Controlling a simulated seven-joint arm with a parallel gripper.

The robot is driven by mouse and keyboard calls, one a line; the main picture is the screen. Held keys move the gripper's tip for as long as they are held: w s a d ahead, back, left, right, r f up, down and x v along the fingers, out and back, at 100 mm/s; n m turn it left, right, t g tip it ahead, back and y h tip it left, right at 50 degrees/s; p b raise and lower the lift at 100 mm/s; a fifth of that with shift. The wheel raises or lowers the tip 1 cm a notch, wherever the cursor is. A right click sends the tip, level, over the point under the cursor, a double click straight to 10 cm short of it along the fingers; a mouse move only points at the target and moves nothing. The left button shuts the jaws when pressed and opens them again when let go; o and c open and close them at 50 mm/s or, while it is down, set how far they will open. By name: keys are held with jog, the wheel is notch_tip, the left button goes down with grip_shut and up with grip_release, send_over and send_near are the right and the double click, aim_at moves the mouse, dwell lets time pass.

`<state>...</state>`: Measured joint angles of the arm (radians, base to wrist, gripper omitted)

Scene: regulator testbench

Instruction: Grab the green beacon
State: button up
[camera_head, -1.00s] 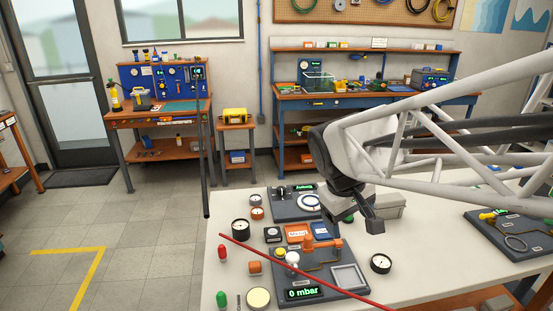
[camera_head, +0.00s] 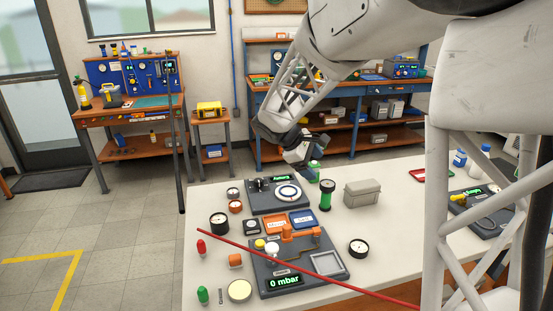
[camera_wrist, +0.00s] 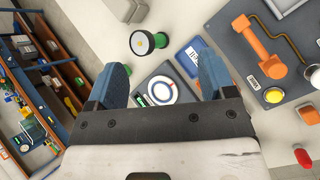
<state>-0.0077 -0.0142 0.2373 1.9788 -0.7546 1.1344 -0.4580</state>
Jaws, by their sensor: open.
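A green cylinder with black ends (camera_head: 326,195), which looks like the green beacon, stands upright on the white table. It also shows in the wrist view (camera_wrist: 160,58), with its round black top toward the camera. A smaller green-topped piece (camera_head: 203,294) stands at the table's front left, so the name alone leaves some doubt. My gripper (camera_head: 312,166) is above the back of the table, left of and beyond the cylinder. In the wrist view its blue fingers (camera_wrist: 162,78) are wide apart with nothing held. The cylinder shows beyond them, apart from both.
The dial panel (camera_head: 262,208) lies left of the cylinder, and the regulator panel (camera_head: 336,283) in front. A grey box (camera_head: 362,193) is close on the right; a black gauge (camera_head: 358,248) is nearer. A thin red line (camera_head: 300,252) crosses the front.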

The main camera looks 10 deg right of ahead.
jog(key=w+d+f+n+h, duration=0.1)
jog(key=w+f+n+h, duration=0.1)
jog(key=w+f, duration=0.3)
jog(key=w+d+f+n+h, duration=0.1)
jog(key=w+f, duration=0.5)
jog(key=w, duration=0.6)
jog(key=w+d+f+n+t+h, duration=0.1)
jog(key=w+d+f+n+h, duration=0.1)
jog(key=w+f+n, duration=0.3)
jog(key=shift+w+f+h, duration=0.2)
jog(key=shift+w+f, duration=0.05)
jog(key=shift+w, duration=0.65)
jog(key=shift+w+f+h, duration=0.2)
jog(key=shift+w+f, duration=0.05)
jog(key=shift+w, duration=0.6)
jog(key=shift+d, duration=0.1)
jog(key=shift+x, duration=1.25)
jog(key=shift+x, duration=2.6)
